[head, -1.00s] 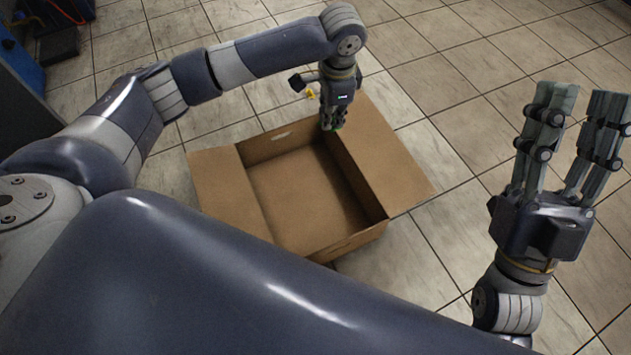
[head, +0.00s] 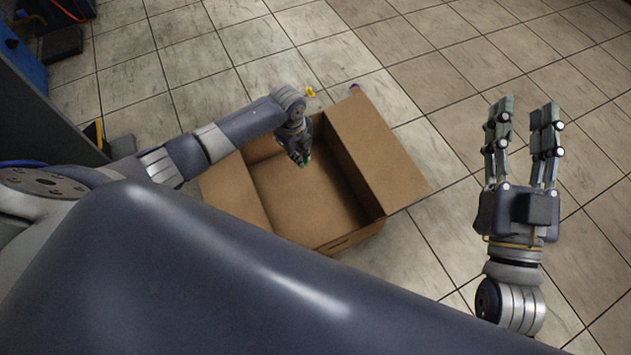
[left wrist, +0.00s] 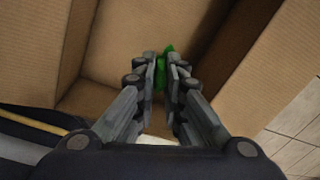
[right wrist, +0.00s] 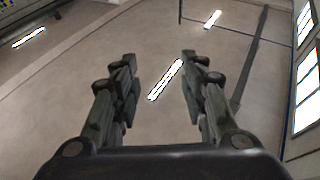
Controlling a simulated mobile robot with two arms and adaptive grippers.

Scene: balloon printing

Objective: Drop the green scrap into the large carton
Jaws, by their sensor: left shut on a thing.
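The large carton (head: 378,150) stands open on the tiled floor in the head view, its flaps folded outward. My left gripper (head: 303,163) is over the carton's opening, towards its far side, pointing down. In the left wrist view my left gripper (left wrist: 163,75) is shut on the green scrap (left wrist: 165,52), which sticks out between the fingertips above the brown carton interior (left wrist: 122,52). Only a small bit of green shows in the head view. My right gripper (head: 528,110) is open and empty, raised at the right; its spread fingers also show in the right wrist view (right wrist: 160,75).
A small yellow scrap (head: 311,91) and a purple one (head: 354,87) lie on the floor beyond the carton. A dark cabinet (head: 50,115) stands at the left. The tiled floor (head: 500,60) behind and right of the carton is clear.

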